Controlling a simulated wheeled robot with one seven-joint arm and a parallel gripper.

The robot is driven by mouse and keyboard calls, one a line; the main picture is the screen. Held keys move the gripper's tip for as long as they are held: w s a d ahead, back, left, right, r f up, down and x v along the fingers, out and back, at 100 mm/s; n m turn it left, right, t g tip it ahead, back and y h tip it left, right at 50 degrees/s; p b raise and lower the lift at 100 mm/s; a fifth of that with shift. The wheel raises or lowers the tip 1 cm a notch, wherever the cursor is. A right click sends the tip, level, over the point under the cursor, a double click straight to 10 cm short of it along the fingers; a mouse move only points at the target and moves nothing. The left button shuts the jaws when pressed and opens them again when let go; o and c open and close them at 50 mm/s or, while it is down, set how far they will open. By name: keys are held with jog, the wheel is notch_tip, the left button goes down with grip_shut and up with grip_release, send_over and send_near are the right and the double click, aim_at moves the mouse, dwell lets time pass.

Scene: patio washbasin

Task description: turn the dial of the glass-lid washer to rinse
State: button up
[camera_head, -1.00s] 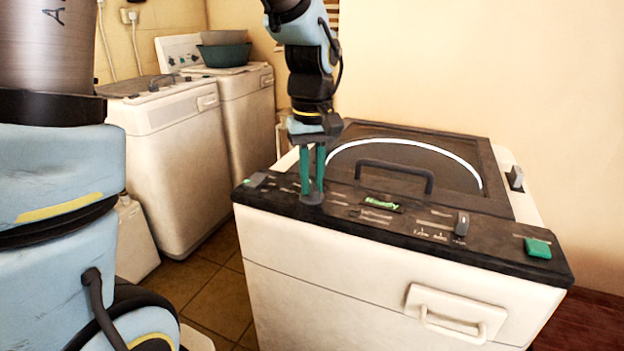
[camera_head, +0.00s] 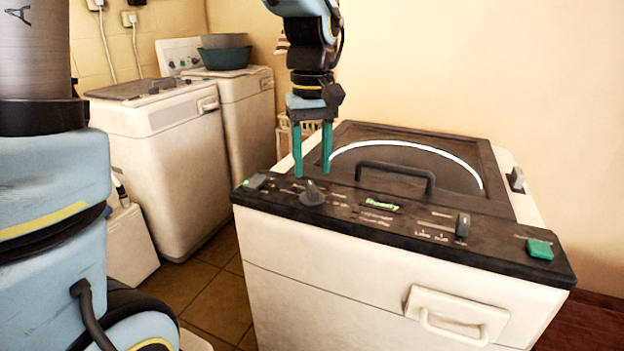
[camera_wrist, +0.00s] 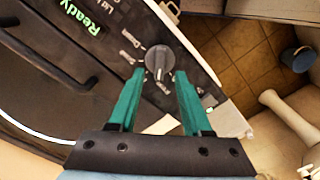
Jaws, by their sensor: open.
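The glass-lid washer (camera_head: 390,285) stands in front of me, white with a dark glass lid (camera_head: 410,155) and a black control panel along its near edge. Its dial (camera_head: 312,193), a dark grey knob with a raised grip ridge, sits on the left part of the panel. It also shows in the wrist view (camera_wrist: 158,62) with small labels around it, too blurred to read surely. My gripper (camera_head: 312,174) is open, its two green fingers spread and empty just above the dial. In the wrist view the fingertips (camera_wrist: 160,74) lie on either side of the dial, apart from it.
A dark lid handle (camera_head: 395,170) rises behind the panel. Another white washer (camera_head: 170,160) stands at the back left, with tiled floor between.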

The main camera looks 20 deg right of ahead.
aim_at(312, 186)
notch_tip(312, 186, up, 7)
jog(key=shift+f+b, duration=0.15)
jog(key=shift+b, duration=0.2)
jog(key=shift+t, duration=0.3)
jog(key=w+a+f, duration=0.1)
jog(key=a+f, duration=0.1)
jog(key=a, duration=0.1)
jog(key=w+a+f, duration=0.1)
jog(key=a+f, duration=0.2)
jog(key=a, duration=0.1)
jog(key=w+a+f, duration=0.2)
jog(key=a+f, duration=0.1)
jog(key=a, duration=0.1)
jog(key=shift+a, duration=0.1)
jog(key=s+a+f, duration=0.1)
jog(key=a+f, duration=0.3)
jog(key=a, duration=0.3)
jog(key=s+a+f+t, duration=0.1)
jog(key=a+f, duration=0.3)
jog(key=a, duration=0.3)
jog(key=shift+s+f+m, duration=0.3)
jog(key=shift+f, duration=0.05)
